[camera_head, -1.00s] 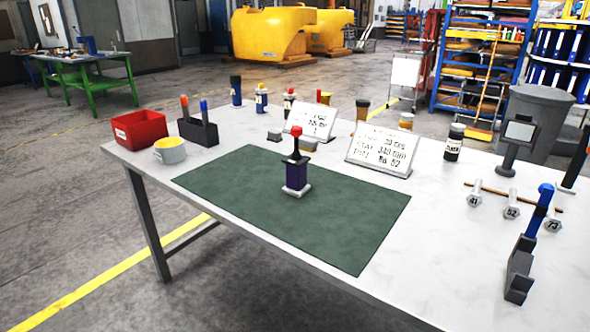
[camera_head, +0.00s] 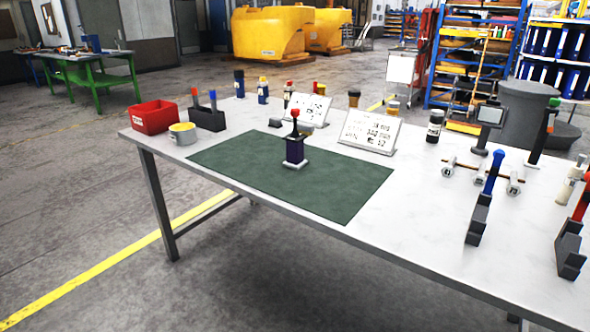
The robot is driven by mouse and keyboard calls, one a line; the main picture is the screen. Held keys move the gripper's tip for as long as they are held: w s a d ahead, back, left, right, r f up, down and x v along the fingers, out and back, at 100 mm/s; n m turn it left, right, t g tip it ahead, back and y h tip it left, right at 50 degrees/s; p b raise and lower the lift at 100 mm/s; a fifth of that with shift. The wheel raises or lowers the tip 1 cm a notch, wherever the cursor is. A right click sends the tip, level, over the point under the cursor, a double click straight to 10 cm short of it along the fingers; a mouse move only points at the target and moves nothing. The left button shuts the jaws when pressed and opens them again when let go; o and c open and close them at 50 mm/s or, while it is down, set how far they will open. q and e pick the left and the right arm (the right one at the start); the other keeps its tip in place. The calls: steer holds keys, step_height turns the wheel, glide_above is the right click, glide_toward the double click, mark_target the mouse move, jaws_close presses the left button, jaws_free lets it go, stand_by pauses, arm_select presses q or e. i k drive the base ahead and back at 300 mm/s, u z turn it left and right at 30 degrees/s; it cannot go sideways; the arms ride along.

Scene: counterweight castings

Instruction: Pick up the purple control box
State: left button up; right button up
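The purple control box (camera_head: 295,149) stands upright on the green mat (camera_head: 345,194) on the white table. It has a pale base plate and a black lever with a red knob (camera_head: 295,113) on top. Nothing covers it. Neither of my grippers shows in the head view.
Dark tool stands (camera_head: 479,218) are at right. The floor before the table is clear.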

mark_target(295, 160)
steer(key=z, duration=0.4)
steer(key=k, duration=0.4)
steer(key=u, duration=1.85)
steer(key=i, duration=1.8)
steer(key=z, duration=0.95)
